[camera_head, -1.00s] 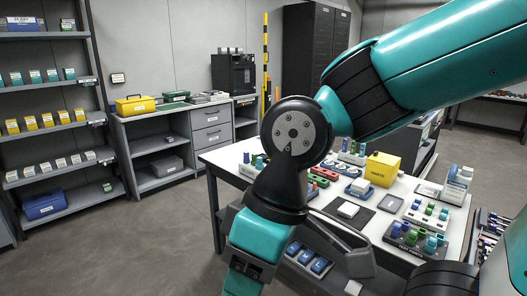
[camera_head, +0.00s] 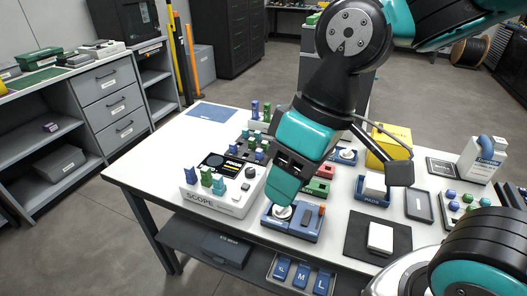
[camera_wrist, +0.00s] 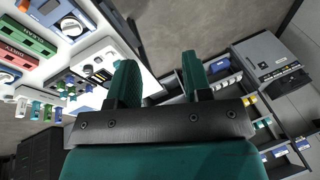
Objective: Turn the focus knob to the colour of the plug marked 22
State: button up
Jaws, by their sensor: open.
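The white SCOPE unit (camera_head: 222,201) stands at the table's front left in the head view. Blue, green and teal plugs (camera_head: 205,178) stand on its left part. A dark round knob (camera_head: 251,172) is at its right end; I cannot read whether it is the focus knob. No plug number, such as 22, is legible. My gripper (camera_wrist: 157,65) shows two separate teal fingers in the wrist view, open with nothing between them. In the head view my gripper hangs to the right of the SCOPE unit, its teal end over a blue tray (camera_head: 298,231); I cannot tell its height.
More coloured plugs (camera_head: 255,110) stand at the table's back left. Grey drawers (camera_head: 112,101) stand left of the table, with open floor between.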

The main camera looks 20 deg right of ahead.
jog(key=w+d+m+h+p, duration=0.1)
jog(key=w+h+p, duration=0.1)
jog(key=w, duration=1.4)
jog(key=m+h+p, duration=0.1)
jog(key=h+p, duration=0.1)
send_near(250, 170)
notch_tip(250, 170, down, 9)
jog(key=p, duration=0.3)
jog(key=shift+f, duration=0.25)
jog(key=shift+c, duration=0.4)
jog(key=c, duration=0.6)
